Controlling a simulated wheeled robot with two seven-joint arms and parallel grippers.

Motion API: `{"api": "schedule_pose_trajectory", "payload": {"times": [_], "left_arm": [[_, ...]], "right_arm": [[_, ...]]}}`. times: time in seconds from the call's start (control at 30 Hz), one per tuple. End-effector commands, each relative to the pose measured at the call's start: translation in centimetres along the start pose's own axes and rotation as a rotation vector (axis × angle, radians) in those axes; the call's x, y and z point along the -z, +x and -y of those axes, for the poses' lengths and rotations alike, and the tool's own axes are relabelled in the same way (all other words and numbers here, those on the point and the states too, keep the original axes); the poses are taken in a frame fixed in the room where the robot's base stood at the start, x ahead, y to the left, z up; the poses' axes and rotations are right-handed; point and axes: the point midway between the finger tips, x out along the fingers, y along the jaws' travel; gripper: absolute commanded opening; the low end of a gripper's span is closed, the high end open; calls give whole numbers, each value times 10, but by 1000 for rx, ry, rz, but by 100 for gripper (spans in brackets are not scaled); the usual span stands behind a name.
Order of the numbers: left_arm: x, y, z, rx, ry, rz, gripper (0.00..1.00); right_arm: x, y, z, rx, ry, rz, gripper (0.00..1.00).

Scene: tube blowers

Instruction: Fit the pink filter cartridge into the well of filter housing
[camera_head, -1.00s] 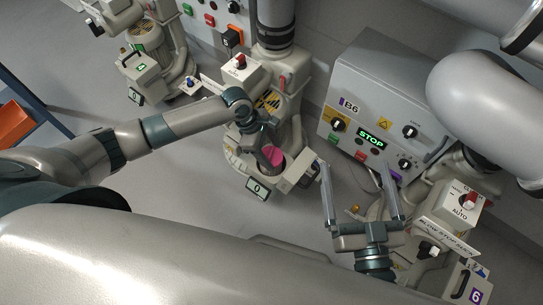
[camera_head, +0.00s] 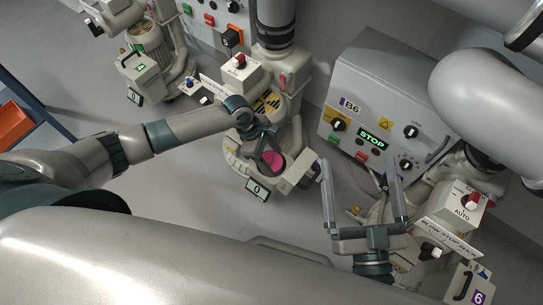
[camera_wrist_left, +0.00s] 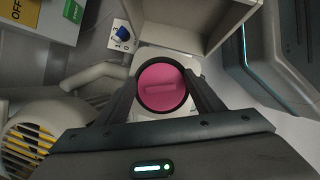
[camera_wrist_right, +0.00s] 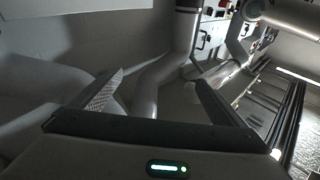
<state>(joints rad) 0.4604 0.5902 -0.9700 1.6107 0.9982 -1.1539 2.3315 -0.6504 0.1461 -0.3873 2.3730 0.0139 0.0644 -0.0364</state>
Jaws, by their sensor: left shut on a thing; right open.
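The pink filter cartridge (camera_head: 273,161) sits at the mouth of the round well of the pale filter housing (camera_head: 236,163). In the left wrist view the cartridge (camera_wrist_left: 162,87) is a pink disc with a raised bar, ringed by a dark round edge. My left gripper (camera_head: 270,153) reaches over it from the left and is shut on it, with a finger on each side. How deep the cartridge sits is hard to tell. My right gripper (camera_head: 360,165) is open and empty, in front of the grey control box.
The grey control box (camera_head: 352,85) with a green STOP display stands to the right of the housing. A white boxy lid or flap (camera_head: 298,172) stands out right beside the well. Another machine (camera_head: 440,215) is at the lower right. Floor left of the housing is clear.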

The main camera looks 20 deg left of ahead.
Motion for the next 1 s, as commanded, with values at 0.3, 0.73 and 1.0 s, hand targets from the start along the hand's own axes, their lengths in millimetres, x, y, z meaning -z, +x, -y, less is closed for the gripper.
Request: {"api": "schedule_pose_trajectory", "payload": {"times": [0.3,0.73,1.0], "left_arm": [[0,3,0,-1,1,1,21],[3,7,0,0,0,0,21],[4,9,1,1,0,-2,80]], "right_arm": [[-8,1,-3,-5,1,45,95],[-18,1,-5,-10,6,103,95],[-21,0,-6,-11,6,113,95]]}}
